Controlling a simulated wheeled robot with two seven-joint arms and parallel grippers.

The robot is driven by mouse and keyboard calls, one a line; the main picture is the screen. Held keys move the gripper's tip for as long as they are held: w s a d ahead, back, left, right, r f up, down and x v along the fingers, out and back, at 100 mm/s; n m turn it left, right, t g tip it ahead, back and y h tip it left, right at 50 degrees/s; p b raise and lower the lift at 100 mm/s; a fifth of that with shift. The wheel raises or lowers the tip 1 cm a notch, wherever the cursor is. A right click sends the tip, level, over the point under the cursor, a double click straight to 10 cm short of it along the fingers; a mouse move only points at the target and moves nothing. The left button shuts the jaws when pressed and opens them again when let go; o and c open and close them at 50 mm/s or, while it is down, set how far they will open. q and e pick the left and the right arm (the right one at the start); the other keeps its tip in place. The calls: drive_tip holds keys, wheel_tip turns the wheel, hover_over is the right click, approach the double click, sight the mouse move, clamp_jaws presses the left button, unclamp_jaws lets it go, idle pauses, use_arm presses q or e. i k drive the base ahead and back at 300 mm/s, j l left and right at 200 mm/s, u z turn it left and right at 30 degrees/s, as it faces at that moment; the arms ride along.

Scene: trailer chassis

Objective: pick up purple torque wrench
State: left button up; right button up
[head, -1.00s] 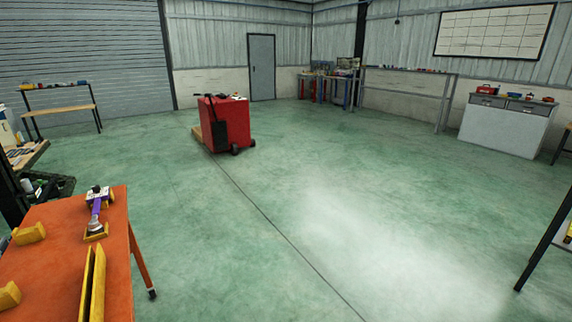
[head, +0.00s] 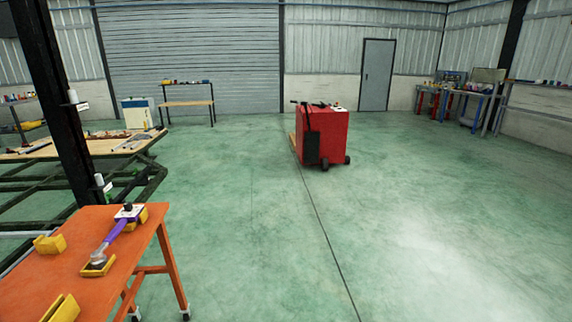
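The purple torque wrench (head: 115,231) lies on the orange table (head: 62,268) at the lower left of the head view. Its dark and white end (head: 128,212) points away from me and rests at one yellow holder (head: 142,216). Its grey end rests on another yellow holder (head: 97,267) nearer to me. Neither of my grippers shows in the head view.
More yellow holders (head: 49,244) stand on the orange table. A dark trailer chassis frame (head: 140,190) and a black post (head: 58,110) stand behind it. A red pallet truck (head: 325,137) stands further back. The green floor (head: 260,240) right of the table is clear.

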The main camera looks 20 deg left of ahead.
sight(98, 261)
drive_tip(key=i+j+u, duration=0.25)
drive_tip(key=i+u, duration=0.15)
drive_tip(key=i, duration=0.8)
drive_tip(key=i+l+u, duration=0.1)
drive_tip(key=i+u, duration=0.35)
drive_tip(key=i, duration=0.7)
drive_tip(key=i+u, duration=0.2)
drive_tip(key=u, duration=0.25)
drive_tip(key=i+l+u, duration=0.1)
drive_tip(key=u, duration=0.35)
drive_tip(key=i+l+u, duration=0.2)
drive_tip(key=u, duration=0.25)
drive_tip(key=i+l+u, duration=0.25)
drive_tip(key=u, duration=0.2)
drive_tip(key=i+l+u, duration=0.1)
drive_tip(key=l+u, duration=0.15)
drive_tip(key=u, duration=0.2)
drive_tip(key=i+l+u, duration=0.1)
drive_tip(key=l+u, duration=0.2)
drive_tip(key=u, duration=0.15)
